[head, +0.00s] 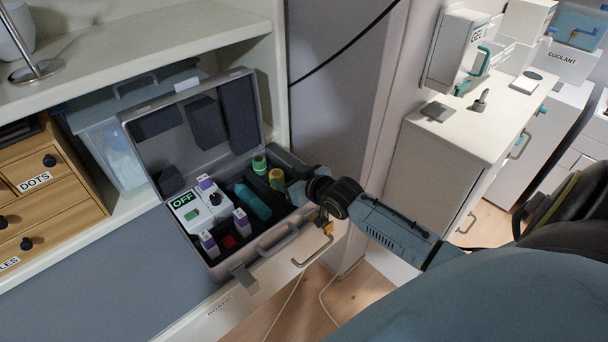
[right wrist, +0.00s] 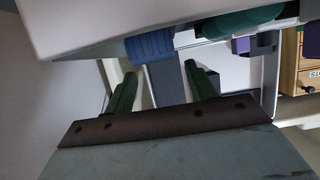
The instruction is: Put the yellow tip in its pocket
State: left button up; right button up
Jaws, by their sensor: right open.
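An open grey case (head: 262,243) stands on the lower counter, with its lid leaning back. A yellow-sided cylinder (head: 276,178), which looks like the yellow tip, stands upright at the case's back right. My right gripper (head: 292,192) is at the case's right side, close beside this cylinder; its fingers are mostly hidden in the head view. In the right wrist view its two dark green fingers (right wrist: 160,84) are apart, with nothing held between them. A blue ribbed piece (right wrist: 150,47) lies just beyond them. I cannot make out the pocket. My left gripper is not in view.
The case also holds a white OFF device (head: 187,203), purple-topped pieces (head: 241,222), a teal cylinder (head: 253,203) and a green-topped cylinder (head: 259,164). A small orange piece (head: 323,222) is below my right wrist. A wooden drawer unit (head: 45,185) stands left; a white cabinet (head: 440,165) stands right.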

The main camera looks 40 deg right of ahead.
jog(key=p+v, duration=0.1)
jog(key=v, duration=0.6)
jog(key=shift+s, duration=0.3)
